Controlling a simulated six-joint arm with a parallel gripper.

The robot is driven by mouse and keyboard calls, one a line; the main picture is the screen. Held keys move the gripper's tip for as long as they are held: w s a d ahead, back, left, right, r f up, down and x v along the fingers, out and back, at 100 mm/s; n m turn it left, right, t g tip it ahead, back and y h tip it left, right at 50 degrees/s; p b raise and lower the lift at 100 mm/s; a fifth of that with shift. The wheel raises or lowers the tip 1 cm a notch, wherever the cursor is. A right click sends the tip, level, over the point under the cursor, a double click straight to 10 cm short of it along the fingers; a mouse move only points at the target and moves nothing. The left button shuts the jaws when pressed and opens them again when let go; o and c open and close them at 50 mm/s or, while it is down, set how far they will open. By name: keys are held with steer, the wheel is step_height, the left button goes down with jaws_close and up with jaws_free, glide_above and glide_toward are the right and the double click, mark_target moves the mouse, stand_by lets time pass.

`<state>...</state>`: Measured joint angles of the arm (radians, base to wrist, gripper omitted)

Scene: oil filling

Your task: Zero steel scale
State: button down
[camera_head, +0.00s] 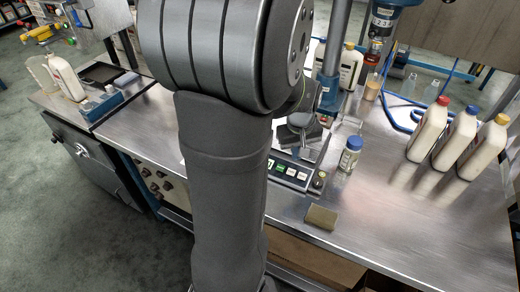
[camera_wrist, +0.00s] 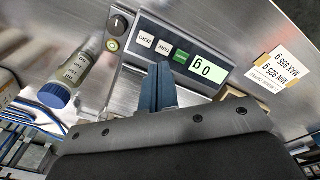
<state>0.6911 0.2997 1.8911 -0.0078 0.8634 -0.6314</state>
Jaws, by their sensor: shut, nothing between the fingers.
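The steel scale's control panel (camera_wrist: 170,48) shows upside down in the wrist view, with a dark knob (camera_wrist: 113,45), two white buttons (camera_wrist: 154,43), a green button (camera_wrist: 181,57) and a lit display (camera_wrist: 206,68). The display seems to read 0 g upside down. My gripper (camera_wrist: 162,68) is shut and empty, its blue fingertips at the panel's edge beside the green button. I cannot tell whether they touch it.
A blue-capped bottle (camera_head: 350,155) stands right of the panel and also shows in the wrist view (camera_wrist: 72,80). A brown block (camera_head: 321,217) lies near the front edge. Several white bottles (camera_head: 456,137) stand at right. A label (camera_wrist: 274,78) gives MIN 925 g, MAX 955 g.

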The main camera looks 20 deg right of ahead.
stand_by(0.8)
steer(key=s+d+f+m+y, duration=0.1)
steer(key=s+f+m+y, duration=0.1)
steer(key=s+m, duration=0.3)
steer(key=shift+s+f+m, duration=0.3)
steer(key=shift+f+m, duration=0.35)
steer(key=shift+m, duration=0.35)
